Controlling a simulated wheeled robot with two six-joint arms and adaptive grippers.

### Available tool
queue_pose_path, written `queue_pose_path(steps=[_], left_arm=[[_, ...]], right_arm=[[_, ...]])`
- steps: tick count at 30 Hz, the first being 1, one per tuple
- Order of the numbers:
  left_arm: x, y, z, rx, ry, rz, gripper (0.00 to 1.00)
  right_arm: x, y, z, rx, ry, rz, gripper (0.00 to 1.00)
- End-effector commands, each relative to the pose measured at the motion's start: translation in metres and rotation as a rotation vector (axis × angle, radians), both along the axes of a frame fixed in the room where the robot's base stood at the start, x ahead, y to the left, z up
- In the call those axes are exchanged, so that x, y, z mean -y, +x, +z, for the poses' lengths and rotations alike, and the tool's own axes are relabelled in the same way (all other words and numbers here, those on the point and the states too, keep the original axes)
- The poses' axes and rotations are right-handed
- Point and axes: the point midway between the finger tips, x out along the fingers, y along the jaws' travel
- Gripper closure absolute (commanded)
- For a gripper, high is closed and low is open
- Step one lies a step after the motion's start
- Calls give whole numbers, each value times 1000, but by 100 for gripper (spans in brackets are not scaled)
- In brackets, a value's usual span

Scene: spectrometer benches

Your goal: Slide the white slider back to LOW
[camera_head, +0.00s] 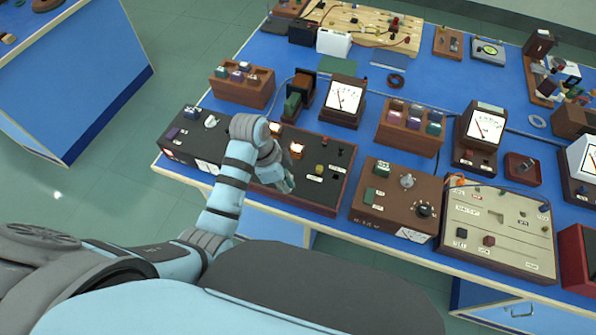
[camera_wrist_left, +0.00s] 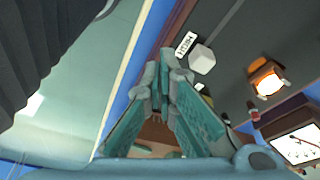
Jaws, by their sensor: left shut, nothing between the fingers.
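The white slider (camera_wrist_left: 202,59) shows in the left wrist view as a pale block on a dark panel. A small white label (camera_wrist_left: 186,44) lies beside it and seems to read HIGH. In the head view I cannot make the slider out; my left arm covers part of the dark panel (camera_head: 325,192). My left gripper (camera_head: 285,183) is over the panel's front part, shut and empty. In the left wrist view its fingertips (camera_wrist_left: 163,72) are together, to the left of the slider and a little below it in the picture. I cannot tell whether they touch it. My right gripper is not in view.
A glowing lamp (camera_head: 296,150) stands on the panel, close to my left gripper. A meter (camera_head: 343,98) stands behind the panel. A brown box with knobs (camera_head: 397,205) is to the right. The blue bench's front edge (camera_head: 330,228) runs close by, with open floor beyond.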

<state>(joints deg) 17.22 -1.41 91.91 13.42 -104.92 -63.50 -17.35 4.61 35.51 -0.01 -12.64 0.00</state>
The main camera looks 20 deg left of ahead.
Motion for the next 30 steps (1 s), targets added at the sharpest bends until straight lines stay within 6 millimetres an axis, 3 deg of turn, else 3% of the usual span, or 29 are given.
queue_pose_path(steps=[1, 4, 8, 14, 24, 30], left_arm=[[9, 14, 18, 12, -18, -98, 100], [24, 31, 51, 32, -53, -304, 100], [34, 40, 69, 46, -76, -442, 100], [43, 39, 43, 45, -76, -450, 100], [66, 37, -27, 45, -75, -447, 100], [32, 40, -22, 47, -72, -445, 100]], right_arm=[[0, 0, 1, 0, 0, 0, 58], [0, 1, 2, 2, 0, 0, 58], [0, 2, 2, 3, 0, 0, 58], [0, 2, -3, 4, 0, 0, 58], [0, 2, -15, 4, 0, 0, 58], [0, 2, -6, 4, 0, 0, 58]])
